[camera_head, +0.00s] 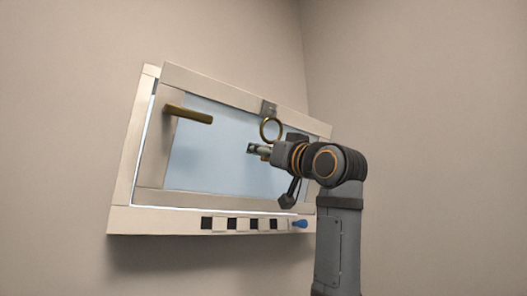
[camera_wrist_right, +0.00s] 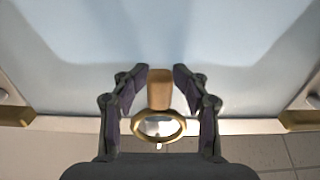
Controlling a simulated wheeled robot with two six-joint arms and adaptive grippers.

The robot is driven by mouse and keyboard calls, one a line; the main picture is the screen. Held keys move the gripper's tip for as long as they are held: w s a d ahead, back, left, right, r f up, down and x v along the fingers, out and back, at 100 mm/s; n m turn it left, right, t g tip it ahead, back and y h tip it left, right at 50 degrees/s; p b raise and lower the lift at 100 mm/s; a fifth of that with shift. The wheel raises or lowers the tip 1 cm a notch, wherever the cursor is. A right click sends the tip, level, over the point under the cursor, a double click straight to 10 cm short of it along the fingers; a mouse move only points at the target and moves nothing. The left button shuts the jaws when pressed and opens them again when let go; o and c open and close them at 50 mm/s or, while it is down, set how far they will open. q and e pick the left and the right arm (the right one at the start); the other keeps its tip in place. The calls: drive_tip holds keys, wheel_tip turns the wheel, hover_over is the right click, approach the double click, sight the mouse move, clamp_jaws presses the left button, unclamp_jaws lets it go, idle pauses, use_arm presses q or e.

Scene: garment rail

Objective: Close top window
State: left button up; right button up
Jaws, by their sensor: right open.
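The top window's sash (camera_head: 232,92) has a cream border and a pale blue pane (camera_head: 215,150). Its upper edge stands away from the cream outer frame (camera_head: 160,222), with a gap at the left side. A brass ring (camera_head: 271,118) hangs from a metal catch (camera_head: 268,106) at the sash's top edge. My right gripper (camera_head: 256,149) is in front of the pane, just below the ring. In the right wrist view, its open fingers (camera_wrist_right: 160,72) stand either side of the brass ring (camera_wrist_right: 158,138) and a brass piece (camera_wrist_right: 159,90); contact is unclear. My left gripper is out of view.
A brass bar handle (camera_head: 188,114) sticks out at the sash's left. My right arm hides the frame's lower right corner. Bare walls (camera_head: 420,80) surround the window; the space left of it is free.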

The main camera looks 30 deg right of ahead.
drive_tip(key=shift+s+f, duration=0.1)
drive_tip(key=shift+s, duration=0.05)
drive_tip(key=v, duration=0.7)
drive_tip(key=shift+s, duration=0.35)
drive_tip(key=shift+w+f, duration=0.1)
